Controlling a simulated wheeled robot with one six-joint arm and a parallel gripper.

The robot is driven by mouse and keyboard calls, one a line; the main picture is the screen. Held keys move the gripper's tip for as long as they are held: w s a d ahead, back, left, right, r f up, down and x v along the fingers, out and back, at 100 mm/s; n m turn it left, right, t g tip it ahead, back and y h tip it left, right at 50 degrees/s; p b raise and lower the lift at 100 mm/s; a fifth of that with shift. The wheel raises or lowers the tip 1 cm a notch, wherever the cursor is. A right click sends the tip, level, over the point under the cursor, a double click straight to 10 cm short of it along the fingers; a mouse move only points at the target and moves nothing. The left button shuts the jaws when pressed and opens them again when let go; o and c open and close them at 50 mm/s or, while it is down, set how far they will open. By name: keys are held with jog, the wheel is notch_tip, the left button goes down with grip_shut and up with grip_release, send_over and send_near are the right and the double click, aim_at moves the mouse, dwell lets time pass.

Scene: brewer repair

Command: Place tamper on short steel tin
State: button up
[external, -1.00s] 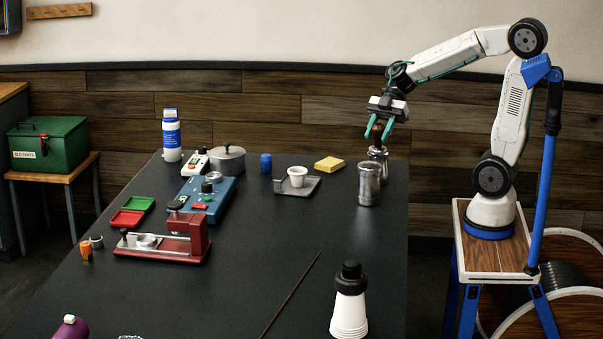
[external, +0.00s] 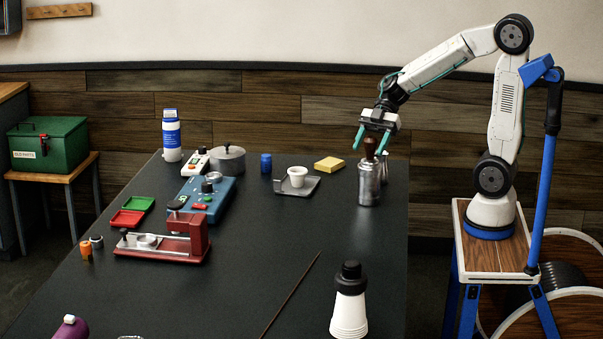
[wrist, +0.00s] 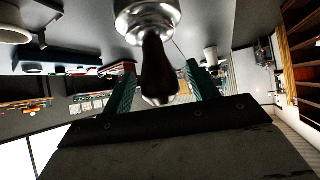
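The tamper has a dark brown handle (external: 370,147) and a steel base. It stands upright on top of the front steel tin (external: 369,186), at the right side of the table. In the wrist view the tamper's handle (wrist: 157,68) hangs between the fingers, with its shiny base at the top edge. My gripper (external: 370,141) is around the handle, and its green fingers are spread with a gap on both sides. The wrist view also shows the open fingers (wrist: 160,90). A second steel tin (external: 384,166) is just behind, mostly hidden by the front one.
A yellow sponge (external: 329,164) and a white cup (external: 297,176) on a grey tray lie left of the tins. A white bottle with a black cap (external: 349,305) stands near the front. The table between the bottle and the tins is clear.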

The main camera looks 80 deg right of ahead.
jog(key=shift+r, duration=0.1)
jog(key=shift+d+r, duration=0.15)
jog(key=shift+r, duration=0.05)
jog(key=v, duration=1.1)
jog(key=w+r+m+t+h, duration=0.1)
jog(key=w+r+t+h, duration=0.2)
jog(key=w+r+t, duration=0.35)
jog(key=w+d+r+m+t+h, duration=0.3)
jog(key=d+m+t+h, duration=0.2)
jog(key=m+h, duration=0.25)
jog(key=s+f+m+g+h, duration=0.4)
jog(key=s+f+m+g, duration=0.2)
jog(key=s+f+g, duration=0.5)
jog(key=s+a+f+g+y, duration=0.1)
jog(key=s+a+f+y, duration=0.1)
jog(key=s, duration=0.5)
jog(key=s+a+f+n+g+y, duration=0.1)
jog(key=s+a+f+g+y, duration=0.1)
jog(key=s+a+f, duration=0.2)
jog(key=s+a, duration=0.3)
jog(key=s, duration=0.1)
jog(key=shift+a+y, duration=0.15)
jog(key=shift+y, duration=0.2)
